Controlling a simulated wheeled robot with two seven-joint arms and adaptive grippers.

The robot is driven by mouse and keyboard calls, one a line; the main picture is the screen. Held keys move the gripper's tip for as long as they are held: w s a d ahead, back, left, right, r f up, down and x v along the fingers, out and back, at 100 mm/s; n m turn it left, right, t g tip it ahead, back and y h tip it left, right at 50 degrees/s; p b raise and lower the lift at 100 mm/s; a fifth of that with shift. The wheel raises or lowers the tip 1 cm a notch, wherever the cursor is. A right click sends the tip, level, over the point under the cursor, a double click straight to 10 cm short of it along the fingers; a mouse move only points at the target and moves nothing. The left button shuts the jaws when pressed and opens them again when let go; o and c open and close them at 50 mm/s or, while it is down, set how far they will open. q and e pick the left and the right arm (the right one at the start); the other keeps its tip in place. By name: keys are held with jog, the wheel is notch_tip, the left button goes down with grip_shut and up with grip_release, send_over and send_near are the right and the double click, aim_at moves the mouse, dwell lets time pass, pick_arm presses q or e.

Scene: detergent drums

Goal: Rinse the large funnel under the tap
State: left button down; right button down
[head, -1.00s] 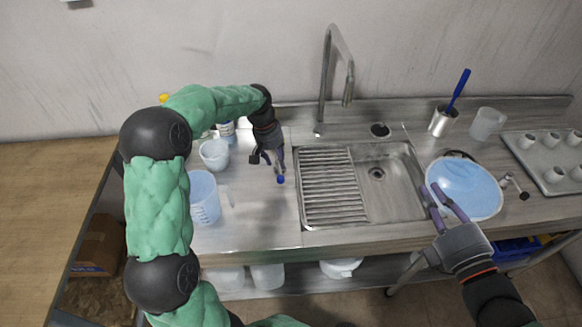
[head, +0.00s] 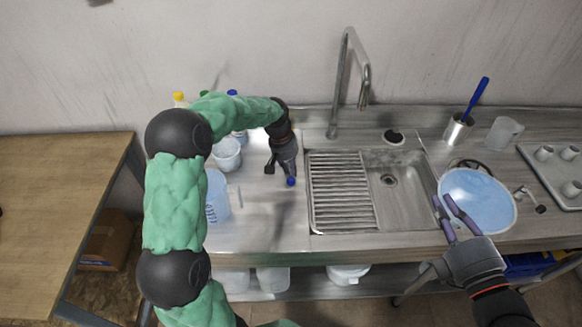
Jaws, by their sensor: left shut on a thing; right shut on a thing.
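The large funnel (head: 478,198) is a wide, pale blue round bowl shape at the right of the sink (head: 405,205), its mouth facing up. Its spout is not clearly visible. My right gripper (head: 454,210) is shut on the funnel's left rim. No water is seen running.
A ribbed drainboard (head: 340,192) fills the sink's left part. A metal cup (head: 457,131) with a blue brush (head: 476,100) and a clear beaker (head: 503,133) stand back right, near a tray of cups (head: 545,170).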

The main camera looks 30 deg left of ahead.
jog(key=shift+r, duration=0.1)
pick_arm(q)
jog(key=shift+s+a+r+m+p, duration=0.2)
jog(key=shift+a+m+p, duration=0.25)
jog(key=shift+m+p, duration=0.6)
pick_arm(e)
notch_tip(320, 180, up, 2)
pick_arm(q)
jog(key=shift+s+a+f+m+g+p, duration=0.1)
jog(key=shift+a+m+g+p, duration=0.2)
jog(key=shift+m, duration=0.25)
jog(key=shift+a+f+m+g+p, duration=0.1)
jog(key=shift+a+m+p, duration=0.1)
jog(key=shift+m+p, duration=0.25)
pick_arm(e)
jog(key=shift+r, duration=0.65)
pick_arm(q)
jog(key=c, duration=1.2)
grip_release()
jog(key=shift+o, duration=0.2)
notch_tip(320, 180, up, 12)
jog(key=a, duration=0.2)
jog(key=shift+s, duration=0.2)
jog(key=shift+a, duration=0.1)
